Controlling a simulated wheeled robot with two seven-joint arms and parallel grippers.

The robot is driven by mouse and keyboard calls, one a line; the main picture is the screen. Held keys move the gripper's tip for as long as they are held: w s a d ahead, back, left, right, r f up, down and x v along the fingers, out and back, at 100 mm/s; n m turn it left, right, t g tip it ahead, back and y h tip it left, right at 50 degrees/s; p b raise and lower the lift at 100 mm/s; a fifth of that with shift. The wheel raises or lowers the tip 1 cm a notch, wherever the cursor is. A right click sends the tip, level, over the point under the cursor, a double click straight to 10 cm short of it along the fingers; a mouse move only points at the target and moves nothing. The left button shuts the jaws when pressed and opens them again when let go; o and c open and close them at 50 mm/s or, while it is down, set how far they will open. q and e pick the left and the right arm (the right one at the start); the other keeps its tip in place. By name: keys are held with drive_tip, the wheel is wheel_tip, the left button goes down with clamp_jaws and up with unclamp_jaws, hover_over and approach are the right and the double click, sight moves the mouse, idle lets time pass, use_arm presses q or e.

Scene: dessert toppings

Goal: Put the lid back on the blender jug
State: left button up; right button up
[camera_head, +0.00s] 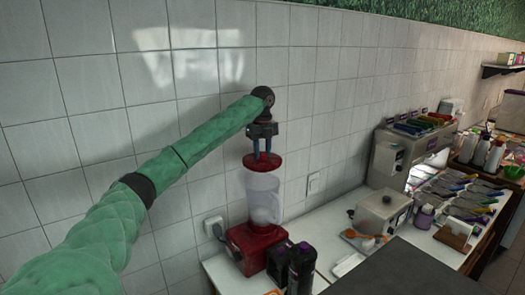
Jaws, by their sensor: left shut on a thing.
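The blender stands on the counter against the tiled wall. Its red base (248,248) carries a clear jug (263,195). The red lid (262,161) is at the top of the jug, right at its rim; I cannot tell whether it is seated or just above it. My left gripper (262,152) points down from above, shut on the lid, with its fingers at the lid's top. My right gripper is not in view.
Two dark bottles (291,265) stand in front of the blender base. A wall socket with a plug (214,228) is left of it. A metal appliance (381,212) and an orange-handled utensil (362,237) are to the right. A dark surface (408,270) fills the lower right.

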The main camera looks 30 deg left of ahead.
sight(262, 159)
use_arm(q)
drive_tip(key=shift+s+d+r+m, duration=0.1)
drive_tip(key=shift+s+r+m, duration=0.15)
drive_tip(key=shift+s+m, duration=0.15)
drive_tip(key=shift+w+f, duration=0.3)
drive_tip(key=shift+f, duration=0.3)
drive_tip(key=shift+s+f, duration=0.2)
drive_tip(key=shift+f, duration=2.5)
drive_tip(key=shift+f, duration=0.15)
drive_tip(key=o, duration=1.6)
drive_tip(key=shift+c, duration=0.2)
drive_tip(key=shift+r, duration=0.2)
